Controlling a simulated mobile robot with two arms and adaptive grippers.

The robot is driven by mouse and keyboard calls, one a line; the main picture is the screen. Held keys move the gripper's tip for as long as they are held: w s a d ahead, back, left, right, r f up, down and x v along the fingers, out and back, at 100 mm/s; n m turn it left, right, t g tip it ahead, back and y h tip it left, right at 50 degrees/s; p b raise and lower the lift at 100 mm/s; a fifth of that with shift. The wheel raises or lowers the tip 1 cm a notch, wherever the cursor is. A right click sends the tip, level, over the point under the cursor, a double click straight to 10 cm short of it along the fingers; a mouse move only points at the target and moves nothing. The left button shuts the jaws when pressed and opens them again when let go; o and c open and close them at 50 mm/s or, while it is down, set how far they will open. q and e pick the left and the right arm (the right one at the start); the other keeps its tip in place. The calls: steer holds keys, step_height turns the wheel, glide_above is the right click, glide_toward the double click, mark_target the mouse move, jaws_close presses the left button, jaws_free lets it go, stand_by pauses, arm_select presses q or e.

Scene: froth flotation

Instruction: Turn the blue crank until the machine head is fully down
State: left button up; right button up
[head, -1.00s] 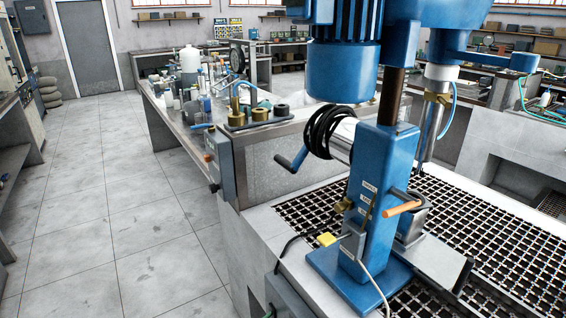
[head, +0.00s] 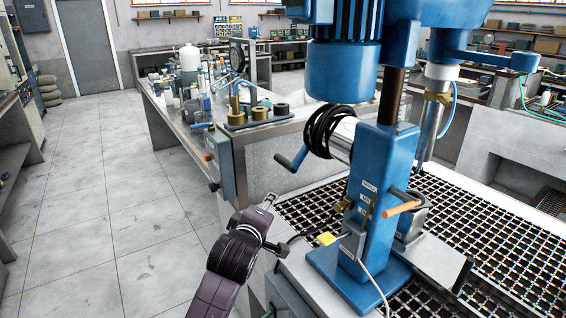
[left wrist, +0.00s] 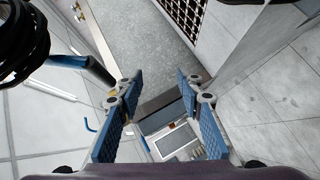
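The blue crank (head: 291,160) sticks out left from the machine, beside a coil of black hose. It also shows in the left wrist view (left wrist: 92,66) at the upper left, next to the black coil. The machine head with its blue motor (head: 341,72) sits high on the post above the blue column (head: 374,180). My left gripper (head: 266,203) is in front of and below the crank, apart from it. In the left wrist view my left gripper (left wrist: 158,92) has its blue-padded fingers spread, with nothing between them. My right gripper is not in view.
A black grating (head: 480,235) lies around the column's blue base plate (head: 345,278). An orange-handled lever (head: 402,208) sticks out of the column. A grey control box (head: 220,162) hangs at the bench edge. The floor (head: 120,210) on the left is clear.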

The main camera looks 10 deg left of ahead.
mark_target(282, 163)
arm_select(q)
steer(key=w+r, duration=0.2)
steer(key=w, duration=0.1)
steer(key=w+d+r+n+t+p, duration=0.1)
steer(key=w+r, duration=0.2)
steer(key=w+d+r+n+t, duration=0.1)
steer(key=w+r, duration=0.2)
steer(key=w, duration=0.1)
steer(key=shift+d+p, duration=0.15)
steer(key=shift+p, duration=0.15)
steer(key=shift+w+d+f, duration=0.1)
steer(key=shift+w+f, duration=0.05)
steer(key=shift+w, duration=0.4)
steer(key=shift+w+f, duration=0.1)
steer(key=shift+w, duration=0.45)
steer(key=shift+c, duration=0.3)
jaws_close()
